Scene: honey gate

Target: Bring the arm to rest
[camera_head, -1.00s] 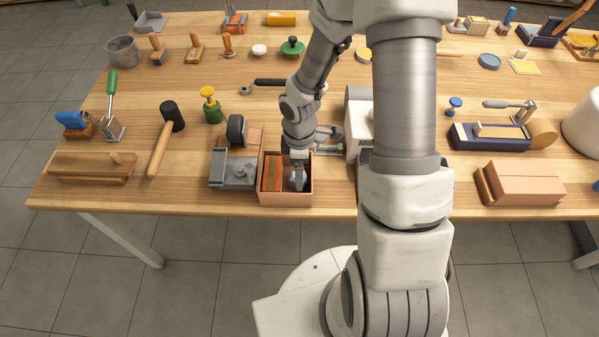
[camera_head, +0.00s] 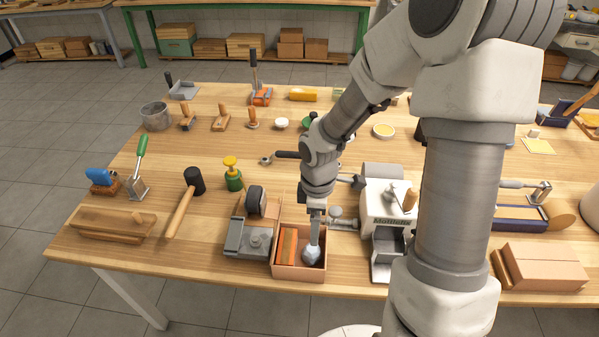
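My arm reaches down over the bench from the upper right. My gripper (camera_head: 315,214) points down above the right part of an open tan box (camera_head: 299,274) at the bench's front edge. Its fingers are small and seen edge-on, so I cannot tell whether they are open or shut. A narrow grey piece runs down below it to a rounded grey-blue object (camera_head: 313,254) in the box. I cannot tell whether the gripper touches that object. An orange block (camera_head: 288,246) lies in the left part of the box.
A grey metal device (camera_head: 247,240) stands left of the box and a white machine (camera_head: 385,207) stands right of it.

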